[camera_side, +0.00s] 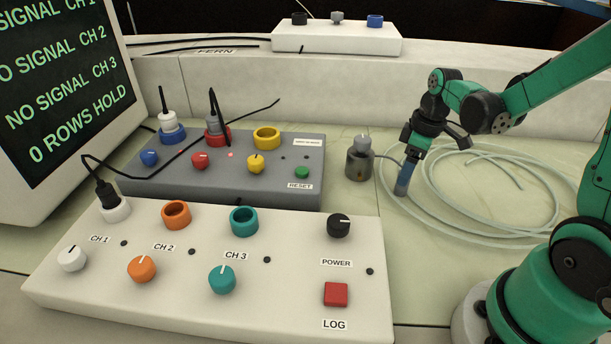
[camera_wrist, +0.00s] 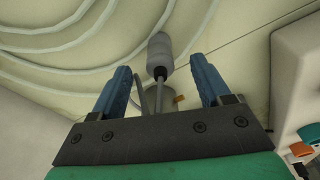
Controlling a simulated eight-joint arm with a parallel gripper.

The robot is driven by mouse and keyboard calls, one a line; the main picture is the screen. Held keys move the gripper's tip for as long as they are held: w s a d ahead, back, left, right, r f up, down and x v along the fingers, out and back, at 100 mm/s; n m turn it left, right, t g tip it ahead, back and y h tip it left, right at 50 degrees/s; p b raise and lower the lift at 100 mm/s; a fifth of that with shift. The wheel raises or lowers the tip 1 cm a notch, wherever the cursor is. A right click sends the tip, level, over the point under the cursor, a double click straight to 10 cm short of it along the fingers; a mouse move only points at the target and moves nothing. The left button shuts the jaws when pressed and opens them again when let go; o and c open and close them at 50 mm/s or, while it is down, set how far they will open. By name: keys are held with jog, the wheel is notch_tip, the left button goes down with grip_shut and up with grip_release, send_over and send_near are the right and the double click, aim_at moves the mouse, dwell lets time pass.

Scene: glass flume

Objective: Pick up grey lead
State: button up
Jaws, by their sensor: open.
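In the wrist view a light grey plug with a dark collar (camera_wrist: 160,55) shows beyond and between my fingertips, with a thin grey cable running down the picture from it. I take it for the grey lead. My gripper (camera_side: 403,188) points down over the bench in the side view, its blue fingers apart in the wrist view (camera_wrist: 162,75) with nothing clamped. In the side view a dark grey pot with a grey top (camera_side: 358,163) stands left of my fingers, and a thin cable runs from it towards them. My fingers may hide part of the lead there.
A pale hose (camera_side: 465,235) lies coiled around and right of my gripper. The white console (camera_side: 300,290) is in front left, the grey box (camera_side: 308,165) with plugged leads behind it. A monitor (camera_side: 60,90) stands far left. A raised ledge (camera_side: 240,75) runs along the back.

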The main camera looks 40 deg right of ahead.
jog(key=shift+w+a+f, duration=0.1)
jog(key=shift+w+f, duration=0.05)
jog(key=shift+f, duration=1)
grip_shut()
jog(key=shift+r, duration=0.1)
